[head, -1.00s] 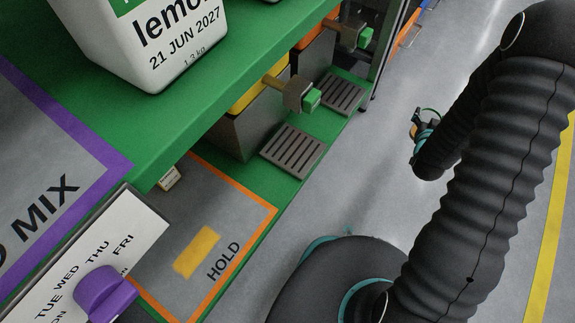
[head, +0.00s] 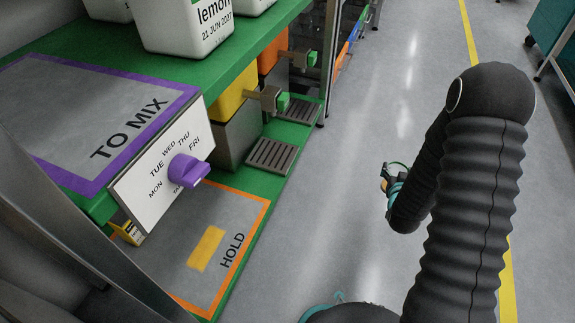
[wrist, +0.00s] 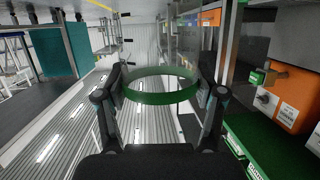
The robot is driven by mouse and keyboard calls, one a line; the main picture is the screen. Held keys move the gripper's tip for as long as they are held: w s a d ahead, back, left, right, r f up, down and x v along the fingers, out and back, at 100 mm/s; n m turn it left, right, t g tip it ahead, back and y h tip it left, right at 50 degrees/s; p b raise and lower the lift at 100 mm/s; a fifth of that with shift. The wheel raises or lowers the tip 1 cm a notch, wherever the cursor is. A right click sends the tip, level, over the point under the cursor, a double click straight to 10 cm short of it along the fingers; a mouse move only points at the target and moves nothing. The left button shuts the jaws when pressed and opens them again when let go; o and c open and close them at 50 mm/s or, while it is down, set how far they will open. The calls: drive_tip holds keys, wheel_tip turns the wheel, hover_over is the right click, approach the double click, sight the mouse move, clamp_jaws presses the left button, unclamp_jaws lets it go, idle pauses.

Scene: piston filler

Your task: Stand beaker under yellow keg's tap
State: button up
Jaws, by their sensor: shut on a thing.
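The yellow keg (head: 236,95) sits on a grey block under the green shelf in the head view. Its tap (head: 272,98) with a green handle points toward the aisle. A slatted drip tray (head: 270,155) lies below this tap, with nothing standing on it. My gripper (head: 390,185) is over the aisle, to the right of the tray and apart from it. In the wrist view my gripper (wrist: 165,88) is shut on the beaker, whose green band (wrist: 160,98) shows between the fingers. The beaker's body is clear and hard to make out. My arm partly hides the gripper in the head view.
An orange keg (head: 273,78) with its own tap and tray stands behind the yellow one. A HOLD mat (head: 207,268), a day sign with a purple knob (head: 188,170) and white lemon containers (head: 187,30) are at left. The aisle floor (head: 340,200) is clear.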

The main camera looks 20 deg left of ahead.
drive_tip(key=w+a+r+n+g+y+p, duration=0.1)
drive_tip(key=w+a+r+n+y, duration=0.15)
drive_tip(key=a, duration=0.75)
drive_tip(key=w+a+r+n+g+y+p, duration=0.1)
drive_tip(key=w+a+r+n+y, duration=0.2)
drive_tip(key=a, duration=0.7)
drive_tip(key=w+a+r+n+y+p, duration=0.1)
drive_tip(key=w+a+r+y, duration=0.25)
drive_tip(key=a, duration=0.75)
drive_tip(key=shift+h, duration=0.5)
drive_tip(key=shift+s+a+f+b, duration=0.1)
drive_tip(key=shift+s+a+f, duration=0.5)
drive_tip(key=shift+a+f, duration=1.25)
drive_tip(key=shift+s+a+f+b, duration=0.15)
drive_tip(key=shift+s+a+f, duration=0.4)
drive_tip(key=shift+a+f, duration=1.25)
drive_tip(key=shift+s+a+f+b, duration=0.1)
drive_tip(key=shift+s+a+f, duration=0.5)
drive_tip(key=shift+a+f, duration=1.25)
drive_tip(key=shift+f, duration=0.15)
drive_tip(key=o, duration=1.6)
drive_tip(key=shift+c, duration=0.2)
